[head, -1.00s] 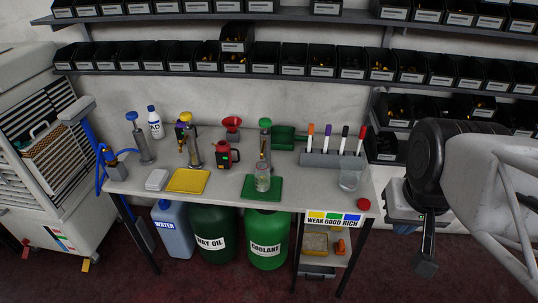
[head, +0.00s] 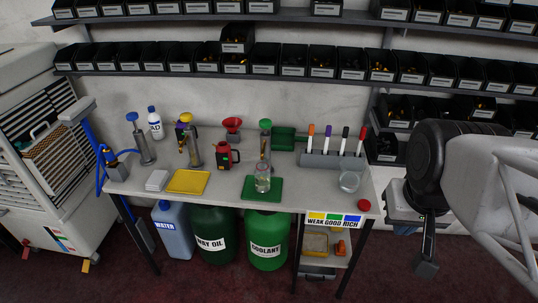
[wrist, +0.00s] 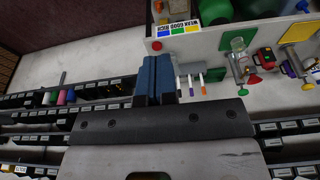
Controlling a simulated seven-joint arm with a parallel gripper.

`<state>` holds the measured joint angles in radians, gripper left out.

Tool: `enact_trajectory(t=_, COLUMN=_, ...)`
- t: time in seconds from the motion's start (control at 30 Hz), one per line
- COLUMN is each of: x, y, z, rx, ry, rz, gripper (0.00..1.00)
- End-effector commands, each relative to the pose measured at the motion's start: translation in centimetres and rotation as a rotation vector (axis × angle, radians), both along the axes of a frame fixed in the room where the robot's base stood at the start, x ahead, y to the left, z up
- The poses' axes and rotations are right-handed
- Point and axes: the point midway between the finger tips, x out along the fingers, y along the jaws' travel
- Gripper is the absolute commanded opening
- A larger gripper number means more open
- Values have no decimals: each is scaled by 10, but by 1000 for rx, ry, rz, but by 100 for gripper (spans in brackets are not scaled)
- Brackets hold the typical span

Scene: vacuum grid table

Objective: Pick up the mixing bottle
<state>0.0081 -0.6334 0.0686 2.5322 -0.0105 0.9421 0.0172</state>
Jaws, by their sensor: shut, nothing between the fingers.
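A clear jar-like bottle (head: 263,183) stands upright on the green mat (head: 277,191), in front of the green-topped pump. It is likely the mixing bottle, but no label is readable on it. In the head view the fingertips are hard to make out.
Pumps, a red jug (head: 222,156) and a yellow mat (head: 188,182) fill the left side. Bin shelves line the wall.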

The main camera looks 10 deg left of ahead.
Motion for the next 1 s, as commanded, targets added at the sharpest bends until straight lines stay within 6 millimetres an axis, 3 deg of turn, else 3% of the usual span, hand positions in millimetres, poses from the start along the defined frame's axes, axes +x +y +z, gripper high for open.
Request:
enact_trajectory(t=0.33, x=0, y=0, z=0, rx=0, ry=0, rz=0, gripper=0)
enact_trajectory(t=0.8, x=0, y=0, z=0, rx=0, ry=0, rz=0, gripper=72)
enact_trajectory(t=1.0, x=0, y=0, z=0, rx=0, ry=0, rz=0, gripper=73)
